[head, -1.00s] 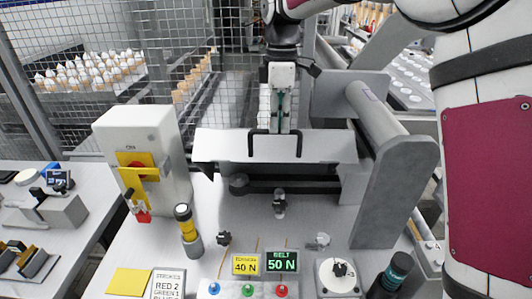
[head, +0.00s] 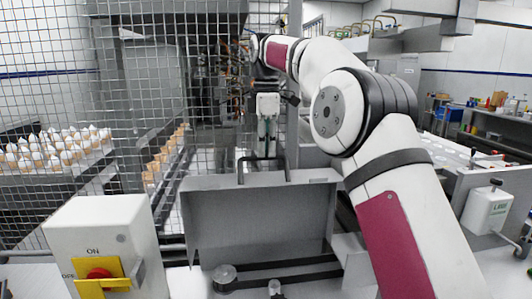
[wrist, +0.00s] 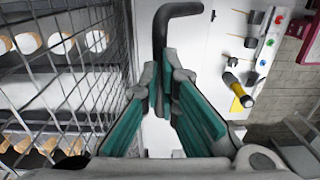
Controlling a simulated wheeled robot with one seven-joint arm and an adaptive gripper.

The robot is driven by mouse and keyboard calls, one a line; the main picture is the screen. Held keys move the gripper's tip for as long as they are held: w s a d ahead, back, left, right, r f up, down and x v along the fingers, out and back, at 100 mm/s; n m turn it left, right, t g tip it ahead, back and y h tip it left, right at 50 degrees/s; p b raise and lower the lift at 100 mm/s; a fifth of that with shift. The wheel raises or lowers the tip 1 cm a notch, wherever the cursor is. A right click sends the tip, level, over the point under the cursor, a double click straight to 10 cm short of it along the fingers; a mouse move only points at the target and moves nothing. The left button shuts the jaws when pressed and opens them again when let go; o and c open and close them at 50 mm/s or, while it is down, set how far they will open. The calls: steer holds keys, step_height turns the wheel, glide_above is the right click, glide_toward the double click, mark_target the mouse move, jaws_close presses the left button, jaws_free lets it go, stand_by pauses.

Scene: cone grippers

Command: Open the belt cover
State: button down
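The belt cover (head: 258,225) is a grey metal panel, swung up and tilted back, with its broad face towards the head camera. Its black bar handle (head: 241,170) stands at the top edge; the handle also shows in the wrist view (wrist: 160,28). My gripper (head: 265,150) reaches down over the handle from behind the cover. In the wrist view, its teal-padded fingers (wrist: 161,85) close in on both sides of the dark bar, and the gripper looks shut on it. Below the cover, the black belt (head: 290,268) and a round pulley (head: 225,275) are exposed.
A white switch box (head: 105,235) with a yellow and red switch stands at the left front. A wire mesh fence (head: 140,100) rises behind and left of the cover, with trays of white-tipped cones (head: 50,150) beyond it. My arm fills the right side.

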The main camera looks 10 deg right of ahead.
mark_target(267, 174)
steer(key=f, duration=0.1)
steer(key=w+f, duration=0.1)
steer(key=f, duration=0.1)
steer(key=shift+d+f+g, duration=0.1)
steer(key=shift+d+g, duration=0.1)
steer(key=shift+g, duration=0.1)
steer(key=c, duration=1.7)
jaws_free()
steer(key=shift+o, duration=0.2)
steer(key=shift+w+f, duration=0.25)
steer(key=shift+s+r, duration=0.1)
steer(key=shift+r, duration=0.15)
steer(key=shift+s+a, duration=0.1)
